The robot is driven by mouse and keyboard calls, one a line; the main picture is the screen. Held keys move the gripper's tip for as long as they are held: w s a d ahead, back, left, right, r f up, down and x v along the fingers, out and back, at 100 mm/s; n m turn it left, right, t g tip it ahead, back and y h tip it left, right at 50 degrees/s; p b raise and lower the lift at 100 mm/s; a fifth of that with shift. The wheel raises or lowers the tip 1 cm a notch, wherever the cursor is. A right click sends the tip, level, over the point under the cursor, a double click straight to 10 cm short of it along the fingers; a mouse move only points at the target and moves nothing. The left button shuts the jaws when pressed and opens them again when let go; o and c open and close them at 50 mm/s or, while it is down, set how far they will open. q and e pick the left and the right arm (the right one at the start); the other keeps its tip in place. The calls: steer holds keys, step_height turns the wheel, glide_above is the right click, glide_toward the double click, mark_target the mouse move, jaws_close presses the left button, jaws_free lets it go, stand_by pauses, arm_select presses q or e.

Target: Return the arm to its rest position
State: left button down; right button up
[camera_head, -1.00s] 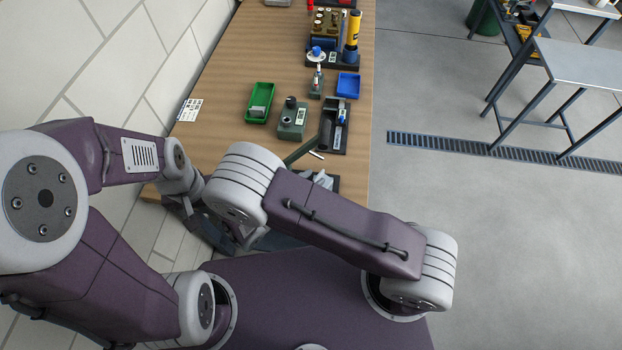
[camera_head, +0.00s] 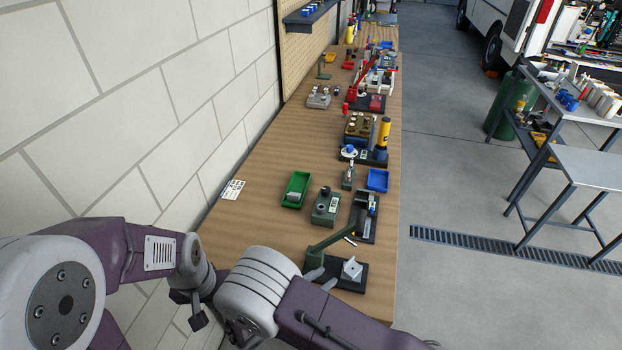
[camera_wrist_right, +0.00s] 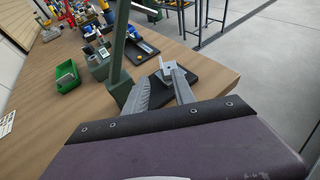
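My right gripper (camera_head: 323,281) is low in the head view, partly hidden by its own arm, close to the near end of the bench. In the right wrist view its two grey fingers (camera_wrist_right: 160,92) are spread apart with nothing seen between them. Beyond them is a dark base plate (camera_wrist_right: 205,76) with a grey block (camera_head: 352,269) on it. A green lever arm (camera_head: 337,236) slants beside the fingers; I cannot tell whether they touch it. My left arm comes in from the left. Its dark end parts (camera_head: 190,298) are partly hidden, and its finger state is unclear.
The wooden bench (camera_head: 262,160) runs away along a white block wall. Near the gripper stand a green tray (camera_head: 296,189), a grey-green device (camera_head: 326,207) and a blue tray (camera_head: 378,180). Open floor (camera_head: 460,180) and a metal table (camera_head: 590,166) lie to the right.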

steer(key=s+d+r+m+g+y, duration=0.3)
steer(key=d+m+g+y, duration=0.1)
steer(key=m, duration=0.9)
steer(key=s+d+r+m+g+y, duration=0.3)
steer(key=d+m+y, duration=0.3)
steer(key=m, duration=0.7)
steer(key=shift+s+d+r+g, duration=0.4)
steer(key=shift+s+d+r, duration=0.1)
steer(key=shift+s+d, duration=0.3)
steer(key=shift+s, duration=0.1)
